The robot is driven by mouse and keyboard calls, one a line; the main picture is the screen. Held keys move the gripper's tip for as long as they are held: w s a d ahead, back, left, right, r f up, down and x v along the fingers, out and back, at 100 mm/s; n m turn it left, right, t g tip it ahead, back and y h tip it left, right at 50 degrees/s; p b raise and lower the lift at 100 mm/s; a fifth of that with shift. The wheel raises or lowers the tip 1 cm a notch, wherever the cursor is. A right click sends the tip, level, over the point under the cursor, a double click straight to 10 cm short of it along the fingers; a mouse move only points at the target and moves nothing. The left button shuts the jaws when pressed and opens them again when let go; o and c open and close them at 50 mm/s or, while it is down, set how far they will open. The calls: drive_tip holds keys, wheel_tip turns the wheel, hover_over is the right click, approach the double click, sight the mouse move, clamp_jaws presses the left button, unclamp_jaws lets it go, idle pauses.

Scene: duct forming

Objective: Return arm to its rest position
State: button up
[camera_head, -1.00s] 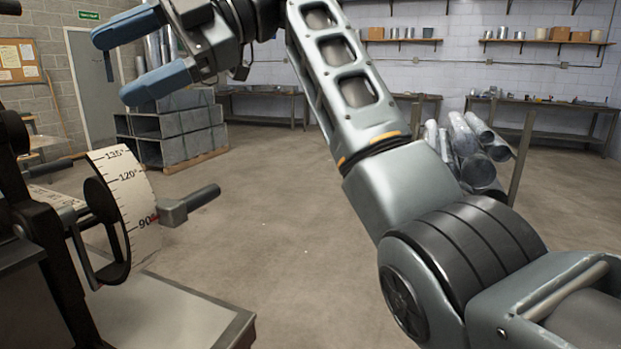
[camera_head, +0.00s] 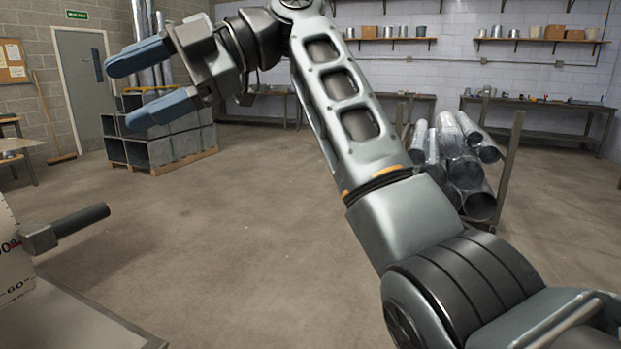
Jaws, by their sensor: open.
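My gripper (camera_head: 142,86) is at the upper left of the head view. Its two blue fingers point left and stand well apart, with nothing between them. My arm reaches from the lower right up to the top middle, then left to the gripper. In the picture, the gripper overlaps the stacked ducts behind it and appears apart from everything. A machine with a dark handle (camera_head: 75,228) and a white angle scale (camera_head: 10,265) shows at the left edge, cut off by the frame.
The machine's metal table (camera_head: 75,318) fills the lower left corner. Rectangular ducts (camera_head: 150,150) sit on a pallet at the back left. Round metal pipes (camera_head: 465,170) lie on a rack to the right, behind my arm. Open concrete floor (camera_head: 240,230) lies between.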

drive_tip(key=w+d+f+m+t+y+p, duration=0.15)
drive_tip(key=f+m+t, duration=0.35)
drive_tip(key=f, duration=0.7)
drive_tip(key=w+d+f+m+t+y+b, duration=0.15)
drive_tip(key=f+m, duration=0.45)
drive_tip(key=f, duration=0.6)
drive_tip(key=s+d+f+m+t+h+p, duration=0.1)
drive_tip(key=s+d+f+m+t+h, duration=0.15)
drive_tip(key=d+f+m, duration=0.35)
drive_tip(key=s+d+f+m+t+h, duration=0.1)
drive_tip(key=s+d+f+m+t, duration=0.15)
drive_tip(key=f, duration=0.45)
drive_tip(key=s+d+f+m+t+h+p, duration=0.1)
drive_tip(key=s+d+f+m+t+h, duration=0.15)
drive_tip(key=d+f, duration=0.35)
drive_tip(key=s+d+f+m+t+h+p, duration=0.1)
drive_tip(key=s+d+f+m+t+h, duration=0.2)
drive_tip(key=s+d, duration=0.5)
drive_tip(key=s+d+f+m+t+h, duration=0.1)
drive_tip(key=s+d+f+m+h, duration=0.15)
drive_tip(key=s+d+m, duration=0.6)
drive_tip(key=s+d+r+t+h, duration=0.1)
drive_tip(key=s+d+r+h, duration=0.1)
drive_tip(key=s+r, duration=0.5)
drive_tip(key=s+d+r+t+h+p, duration=0.1)
drive_tip(key=s+d+r, duration=0.3)
drive_tip(key=s+r, duration=0.4)
drive_tip(key=s+n+h, duration=0.1)
drive_tip(key=s, duration=0.5)
drive_tip(key=shift+d, duration=0.4)
